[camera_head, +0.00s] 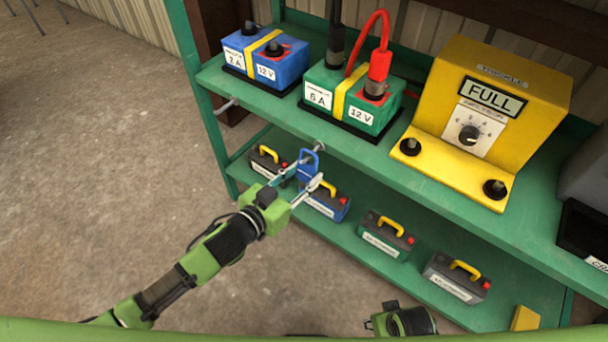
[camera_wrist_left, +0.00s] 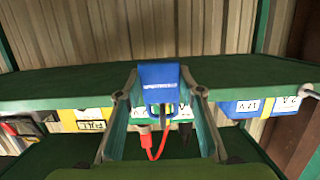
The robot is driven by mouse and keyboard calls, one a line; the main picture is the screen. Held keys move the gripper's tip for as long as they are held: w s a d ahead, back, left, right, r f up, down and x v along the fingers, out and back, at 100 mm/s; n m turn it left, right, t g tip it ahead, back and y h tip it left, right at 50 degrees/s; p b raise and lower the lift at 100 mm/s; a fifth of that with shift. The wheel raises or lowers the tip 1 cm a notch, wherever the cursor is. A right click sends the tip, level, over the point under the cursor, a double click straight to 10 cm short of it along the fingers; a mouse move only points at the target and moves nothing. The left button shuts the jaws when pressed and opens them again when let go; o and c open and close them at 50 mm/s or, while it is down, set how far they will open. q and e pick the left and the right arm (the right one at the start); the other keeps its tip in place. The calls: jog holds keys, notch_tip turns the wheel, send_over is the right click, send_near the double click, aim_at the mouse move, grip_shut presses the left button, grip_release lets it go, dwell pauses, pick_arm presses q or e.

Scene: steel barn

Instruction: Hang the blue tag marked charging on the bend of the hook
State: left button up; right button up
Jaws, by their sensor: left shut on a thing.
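My left gripper (camera_head: 300,188) is shut on the blue tag (camera_head: 308,164) and holds it upright in front of the green shelf. The tag has an opening in its upper part. A grey metal hook (camera_head: 318,147) sticks out from the front edge of the upper shelf, right by the tag's top. I cannot tell whether the hook passes through the opening. In the left wrist view the tag (camera_wrist_left: 160,82) sits between the two fingers, its lettering too small to read, and it hides what is behind it. Part of my right arm shows at the bottom; its fingers are hidden.
A second hook (camera_head: 227,105) is on the same shelf edge to the left. The upper shelf holds a blue charger (camera_head: 287,68), a green charger (camera_head: 345,82) with red and black leads, and a yellow box (camera_head: 545,80) reading FULL. Several batteries stand on the lower shelf (camera_head: 335,232).

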dwell(0.4)
pick_arm(q)
jog(key=o, duration=0.9)
pick_arm(e)
jog(key=shift+w, duration=0.3)
pick_arm(q)
jog(key=shift+a, duration=0.1)
jog(key=shift+s+a, duration=0.2)
jog(key=shift+s, duration=0.1)
jog(key=v, duration=1.1)
pick_arm(e)
jog(key=shift+s, duration=0.15)
